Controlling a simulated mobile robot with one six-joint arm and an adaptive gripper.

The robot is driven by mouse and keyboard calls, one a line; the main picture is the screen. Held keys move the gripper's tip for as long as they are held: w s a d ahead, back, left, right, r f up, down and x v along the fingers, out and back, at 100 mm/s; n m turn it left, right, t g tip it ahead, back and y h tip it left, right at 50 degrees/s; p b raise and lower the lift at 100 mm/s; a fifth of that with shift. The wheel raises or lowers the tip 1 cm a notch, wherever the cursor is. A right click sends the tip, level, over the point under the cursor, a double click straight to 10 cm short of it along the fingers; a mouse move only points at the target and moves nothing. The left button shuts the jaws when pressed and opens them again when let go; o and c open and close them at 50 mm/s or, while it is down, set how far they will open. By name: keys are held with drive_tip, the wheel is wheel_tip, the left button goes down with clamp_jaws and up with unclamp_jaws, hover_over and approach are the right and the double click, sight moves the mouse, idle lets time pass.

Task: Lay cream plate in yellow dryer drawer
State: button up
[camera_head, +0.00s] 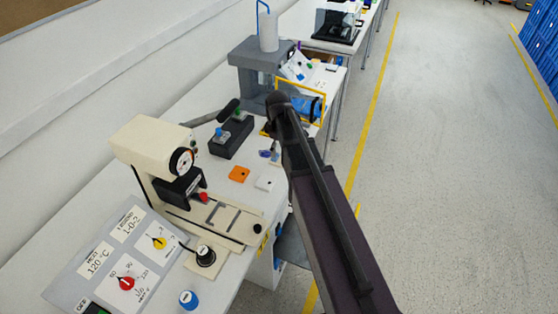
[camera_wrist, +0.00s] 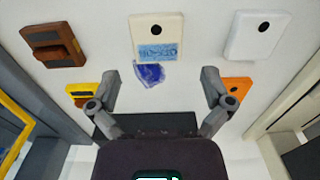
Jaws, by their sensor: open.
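The cream plate (camera_wrist: 157,30) lies flat on the white bench, top centre in the wrist view. It has a dark round hole and a blue printed patch along its near edge. A small dark-blue mark (camera_wrist: 150,75) sits just below that edge. My gripper (camera_wrist: 161,78) is open and empty, its fingers spread on either side of the mark. The plate is in front of the fingers, not between them. The yellow dryer drawer (camera_head: 325,108) shows as a yellow frame by the grey dryer (camera_head: 246,72) in the head view. Its edge also shows at left in the wrist view (camera_wrist: 14,150).
A brown piece (camera_wrist: 53,43), a white plate (camera_wrist: 259,36), an orange plate (camera_wrist: 238,88) and a yellow piece (camera_wrist: 88,92) lie around. A cream machine (camera_head: 150,150), a black knob box (camera_head: 232,138) and a control panel (camera_head: 115,260) stand on the bench.

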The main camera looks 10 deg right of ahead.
sight(278, 158)
drive_tip(key=shift+f, duration=0.15)
drive_tip(key=shift+w+d+f+b, duration=0.1)
drive_tip(key=shift+f+b, duration=2.4)
drive_tip(key=shift+b, duration=0.1)
drive_tip(key=c, duration=1)
drive_tip(key=shift+r, duration=0.2)
wheel_tip(278, 158, up, 3)
drive_tip(key=p, duration=0.3)
drive_tip(key=shift+f, duration=0.15)
drive_tip(key=s, duration=0.5)
drive_tip(key=s+r+p, duration=0.1)
drive_tip(key=s, duration=0.4)
drive_tip(key=s+r+p, duration=0.1)
drive_tip(key=s, duration=0.5)
drive_tip(key=shift+d, duration=0.1)
